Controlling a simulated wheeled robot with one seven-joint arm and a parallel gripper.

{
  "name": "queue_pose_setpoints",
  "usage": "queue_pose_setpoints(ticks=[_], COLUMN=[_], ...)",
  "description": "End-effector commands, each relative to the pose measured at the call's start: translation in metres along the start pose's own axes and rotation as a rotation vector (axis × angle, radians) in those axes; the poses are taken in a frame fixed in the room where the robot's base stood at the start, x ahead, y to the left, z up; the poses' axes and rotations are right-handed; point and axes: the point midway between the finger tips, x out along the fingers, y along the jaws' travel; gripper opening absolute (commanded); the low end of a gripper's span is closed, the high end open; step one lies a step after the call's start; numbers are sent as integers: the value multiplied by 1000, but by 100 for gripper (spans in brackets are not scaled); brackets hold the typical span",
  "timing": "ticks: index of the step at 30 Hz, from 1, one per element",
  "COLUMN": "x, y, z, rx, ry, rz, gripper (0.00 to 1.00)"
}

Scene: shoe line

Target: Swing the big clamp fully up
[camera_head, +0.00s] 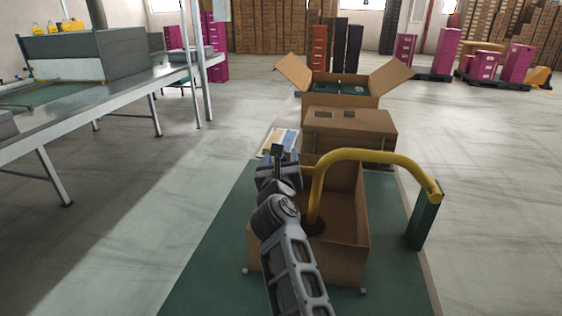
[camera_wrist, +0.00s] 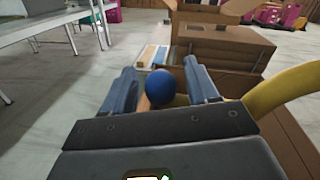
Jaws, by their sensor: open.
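The big clamp (camera_head: 352,154) is a thick yellow bent bar. It rises from a dark green post (camera_head: 425,219) at the right and arches over an open cardboard box (camera_head: 345,255). Its far end drops to a dark round pad (camera_head: 313,226) inside the box, so it stands lowered. Part of the bar shows at the right in the wrist view (camera_wrist: 285,88). My gripper (camera_head: 277,153) is above the box's left side, left of the bar. In the wrist view its fingers (camera_wrist: 160,80) are apart, with a blue ball (camera_wrist: 166,87) between or just beyond them.
A grey conveyor (camera_head: 110,95) stands at the left. The floor between is clear.

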Motion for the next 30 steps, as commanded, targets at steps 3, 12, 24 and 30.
queue_pose_setpoints(ticks=[3, 12, 24, 30], x=[0, 0, 0, 0], y=[0, 0, -1, -1], z=[0, 0, 0, -1], rx=[0, 0, 0, -1], ry=[1, 1, 1, 1], rz=[0, 0, -1, -2], gripper=[59, 41, 2, 0])
